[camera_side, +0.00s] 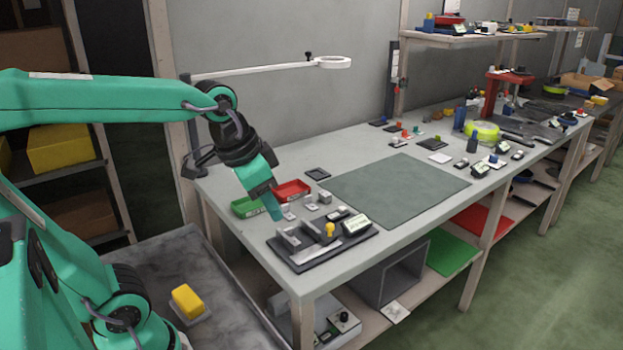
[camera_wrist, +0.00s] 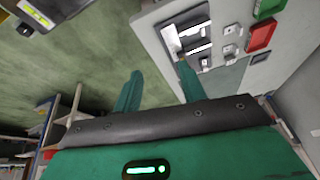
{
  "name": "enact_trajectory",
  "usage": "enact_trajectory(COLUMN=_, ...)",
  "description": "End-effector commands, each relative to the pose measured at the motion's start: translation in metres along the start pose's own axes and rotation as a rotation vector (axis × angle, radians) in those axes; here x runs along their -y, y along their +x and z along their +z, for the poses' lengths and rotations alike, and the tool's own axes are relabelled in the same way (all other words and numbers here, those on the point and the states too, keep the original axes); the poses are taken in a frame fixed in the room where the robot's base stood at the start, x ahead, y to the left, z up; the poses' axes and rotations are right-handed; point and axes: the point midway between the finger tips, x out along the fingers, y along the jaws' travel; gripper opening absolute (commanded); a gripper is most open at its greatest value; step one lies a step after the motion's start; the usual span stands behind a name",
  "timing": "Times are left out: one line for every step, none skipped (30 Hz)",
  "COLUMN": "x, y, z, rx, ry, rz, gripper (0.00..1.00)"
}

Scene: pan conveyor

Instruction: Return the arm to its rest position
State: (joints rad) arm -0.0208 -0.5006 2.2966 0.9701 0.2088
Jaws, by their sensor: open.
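My teal arm reaches in from the left in the side view. My gripper (camera_side: 273,208) hangs pointing down at the near left corner of the grey workbench (camera_side: 320,258), close to a green bin (camera_side: 243,208) and a red bin (camera_side: 292,190). In the wrist view the two teal fingers of my gripper (camera_wrist: 158,88) stand well apart with nothing between them. Green floor shows behind the gap, and the bench corner lies behind the right finger. I cannot tell the exact height of the fingertips above the bench.
A black tray with small parts (camera_side: 302,258) sits near the bench's front edge. A green mat (camera_side: 375,190) lies clear in the middle. A yellow block (camera_side: 187,300) rests on the grey surface at lower left.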

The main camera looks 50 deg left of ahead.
Motion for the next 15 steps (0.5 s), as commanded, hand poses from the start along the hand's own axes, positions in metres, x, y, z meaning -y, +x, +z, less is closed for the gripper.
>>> enact_trajectory(x=-0.003, y=-0.002, z=0.009, rx=-0.02, ry=-0.024, rz=-0.003, gripper=0.41)
enact_trajectory(x=-0.004, y=-0.003, z=0.013, rx=-0.03, ry=-0.042, rz=-0.004, gripper=0.41)
enact_trajectory(x=-0.006, y=-0.003, z=0.019, rx=-0.043, ry=-0.064, rz=-0.004, gripper=0.41)
enact_trajectory(x=-0.007, y=-0.003, z=0.023, rx=-0.052, ry=-0.078, rz=-0.005, gripper=0.41)
enact_trajectory(x=-0.008, y=-0.004, z=0.027, rx=-0.062, ry=-0.094, rz=-0.006, gripper=0.41)
enact_trajectory(x=-0.01, y=-0.003, z=0.032, rx=-0.073, ry=-0.112, rz=-0.005, gripper=0.41)
enact_trajectory(x=-0.011, y=-0.003, z=0.035, rx=-0.08, ry=-0.125, rz=-0.005, gripper=0.41)
enact_trajectory(x=-0.012, y=-0.003, z=0.038, rx=-0.087, ry=-0.136, rz=-0.005, gripper=0.41)
enact_trajectory(x=-0.013, y=-0.003, z=0.042, rx=-0.095, ry=-0.15, rz=-0.005, gripper=0.41)
enact_trajectory(x=-0.014, y=-0.003, z=0.044, rx=-0.101, ry=-0.158, rz=-0.005, gripper=0.41)
enact_trajectory(x=-0.014, y=-0.002, z=0.046, rx=-0.105, ry=-0.167, rz=-0.004, gripper=0.41)
enact_trajectory(x=-0.015, y=-0.002, z=0.048, rx=-0.11, ry=-0.175, rz=-0.004, gripper=0.41)
enact_trajectory(x=-0.015, y=-0.002, z=0.049, rx=-0.113, ry=-0.18, rz=-0.004, gripper=0.41)
enact_trajectory(x=-0.015, y=-0.002, z=0.05, rx=-0.115, ry=-0.184, rz=-0.004, gripper=0.41)
enact_trajectory(x=-0.016, y=-0.001, z=0.051, rx=-0.116, ry=-0.187, rz=-0.003, gripper=0.41)
